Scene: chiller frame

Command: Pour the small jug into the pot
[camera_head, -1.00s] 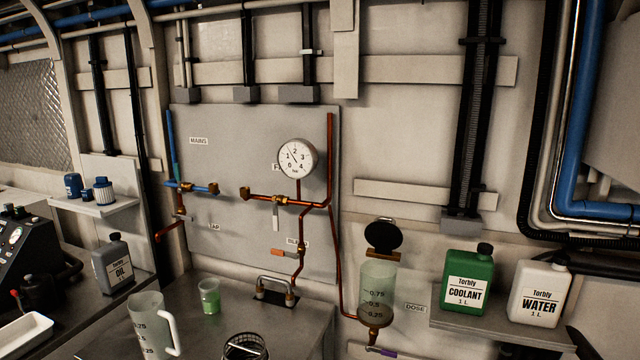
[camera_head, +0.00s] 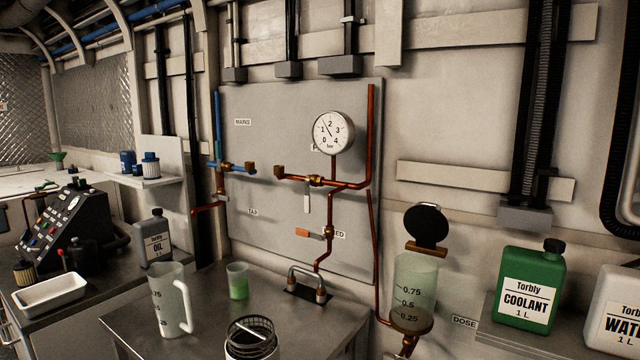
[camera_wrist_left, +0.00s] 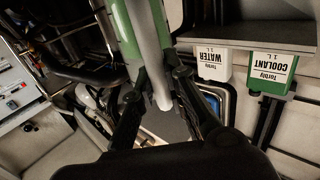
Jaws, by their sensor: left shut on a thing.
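In the left wrist view my left gripper (camera_wrist_left: 161,76) is shut on the pale upright handle (camera_wrist_left: 152,45) of a green-looking vessel (camera_wrist_left: 121,35), which seems to be the small jug. Only part of it shows; its rim and level are out of frame. Neither gripper shows in the head view. The clear pot (camera_head: 414,285), marked 0.75, 0.5 and 0.25, hangs by the DOSE label with its black lid (camera_head: 426,223) tipped open. I cannot see into it.
On the steel bench (camera_head: 130,318) stand a larger clear jug (camera_head: 168,300), a cup with green liquid (camera_head: 238,283) and a wire basket (camera_head: 250,338). Coolant (camera_head: 527,287) and water (camera_head: 615,310) bottles stand on a shelf right of the pot. Copper pipes run left of it.

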